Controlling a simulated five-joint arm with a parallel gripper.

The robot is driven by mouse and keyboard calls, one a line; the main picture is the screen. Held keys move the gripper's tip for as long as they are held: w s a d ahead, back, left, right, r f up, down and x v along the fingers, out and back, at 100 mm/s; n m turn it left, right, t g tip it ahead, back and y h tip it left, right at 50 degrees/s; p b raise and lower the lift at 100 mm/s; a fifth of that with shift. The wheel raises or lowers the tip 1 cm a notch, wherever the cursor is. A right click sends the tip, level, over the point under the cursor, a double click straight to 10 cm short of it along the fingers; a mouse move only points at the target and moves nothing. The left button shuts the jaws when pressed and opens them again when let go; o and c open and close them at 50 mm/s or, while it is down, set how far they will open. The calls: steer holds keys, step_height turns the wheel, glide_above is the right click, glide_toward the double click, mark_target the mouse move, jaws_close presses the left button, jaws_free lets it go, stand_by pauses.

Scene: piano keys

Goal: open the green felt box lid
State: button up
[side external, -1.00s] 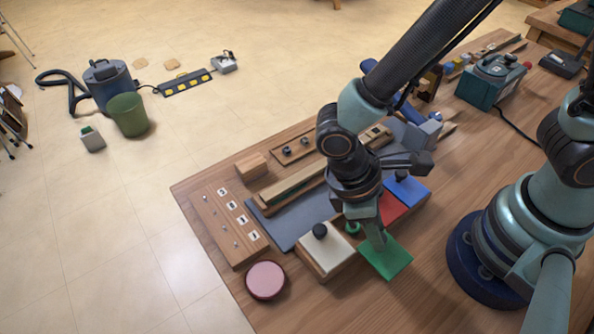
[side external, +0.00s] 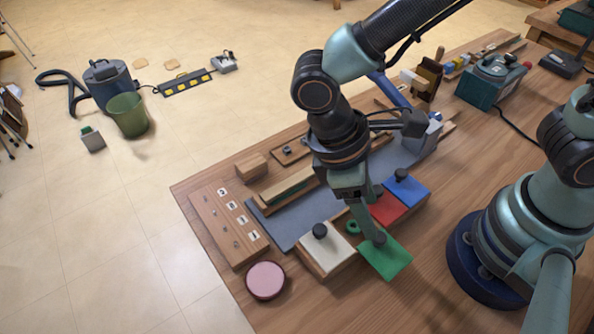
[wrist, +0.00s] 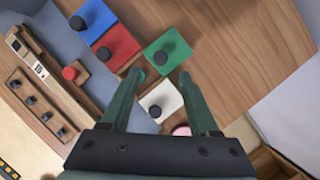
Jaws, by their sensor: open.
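The green lid (wrist: 176,46) lies just beyond the fingertips there. I cannot tell whether a finger touches it. The box under the lid is mostly hidden.
A white lid (side external: 325,250) with a black knob, a red lid (side external: 388,212) and a blue lid (side external: 408,190) are close by. A pink disc (side external: 265,280) lies near the table edge. Bare table is right of the green lid.

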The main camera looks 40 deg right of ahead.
steer(key=v, duration=0.5)
steer(key=shift+a+r, duration=0.1)
steer(key=shift+r, duration=0.25)
steer(key=shift+w, duration=0.1)
steer(key=w+d+r+m+t+y, duration=0.1)
steer(key=w+d+r+m+t, duration=0.1)
steer(key=d, duration=0.5)
steer(key=w+d+r+m+t+y, duration=0.1)
steer(key=w+d+r+m+t, duration=0.2)
steer(key=d, duration=0.3)
steer(key=w+d+r+m+t+y, duration=0.1)
steer(key=w+d+r+m+t, duration=0.2)
steer(key=d, duration=0.4)
steer(key=shift+w+d+m+t, duration=0.3)
steer(key=shift+w+m, duration=0.2)
steer(key=shift+w, duration=0.2)
